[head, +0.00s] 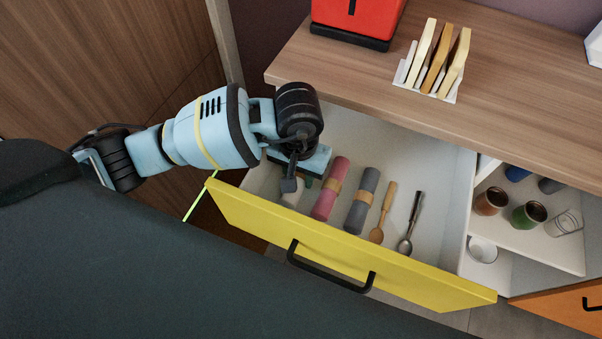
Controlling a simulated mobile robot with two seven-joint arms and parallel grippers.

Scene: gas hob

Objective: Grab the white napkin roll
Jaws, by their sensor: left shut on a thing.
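The white napkin roll (291,197) is at the left end of the open drawer (441,190), mostly hidden under my left gripper (298,184). Only a small pale part of it shows below the fingers. My left gripper points down into the drawer and is shut on the white napkin roll. I cannot tell whether the roll is touching the drawer floor. My right gripper is not in view.
A pink roll (327,197) and a grey roll (360,205) lie close to the right, then a wooden spoon (384,208) and a metal spoon (411,220). The yellow drawer front (400,262) and wooden counter (385,90) border the drawer. Cups (529,214) stand on a shelf at right.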

